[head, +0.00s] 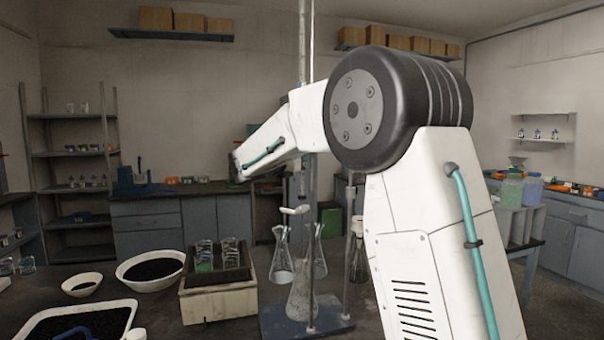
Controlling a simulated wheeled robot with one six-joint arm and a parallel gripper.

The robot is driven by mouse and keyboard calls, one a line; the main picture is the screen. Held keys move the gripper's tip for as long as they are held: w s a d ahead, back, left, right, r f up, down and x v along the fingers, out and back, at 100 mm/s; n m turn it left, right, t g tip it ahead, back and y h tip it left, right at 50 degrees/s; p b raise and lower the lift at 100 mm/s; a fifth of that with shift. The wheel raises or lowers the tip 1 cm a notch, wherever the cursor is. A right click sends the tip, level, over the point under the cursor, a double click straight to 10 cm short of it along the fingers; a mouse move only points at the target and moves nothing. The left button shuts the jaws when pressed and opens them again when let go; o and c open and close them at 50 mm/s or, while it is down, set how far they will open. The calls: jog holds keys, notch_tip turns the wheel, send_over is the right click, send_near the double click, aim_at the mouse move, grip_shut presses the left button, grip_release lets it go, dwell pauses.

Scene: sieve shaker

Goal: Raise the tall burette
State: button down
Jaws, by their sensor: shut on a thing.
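The tall burette (302,42) is a thin, upright glass tube. It runs up beside a metal stand rod (312,240) and passes out of the top of the head view. My white forearm crosses in front of its middle. A small white piece like a stopcock (294,210) shows below the arm. The stand's blue base (285,320) rests on the dark bench, with a conical flask (302,295) at the base. My gripper does not show; the forearm runs left, and its far end hides what lies behind it.
A box with beakers (220,298), a bowl of dark grains (152,270) and a black-filled tray (75,325) stand to the left. A shelf rack (72,155) and cabinets (150,220) line the back.

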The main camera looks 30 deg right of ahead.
jog(key=shift+r, duration=1.5)
jog(key=c, duration=1.5)
grip_release()
jog(key=shift+a, duration=0.1)
jog(key=v, duration=0.7)
jog(key=shift+s+a, duration=0.1)
jog(key=shift+a, duration=0.25)
jog(key=shift+f, duration=0.1)
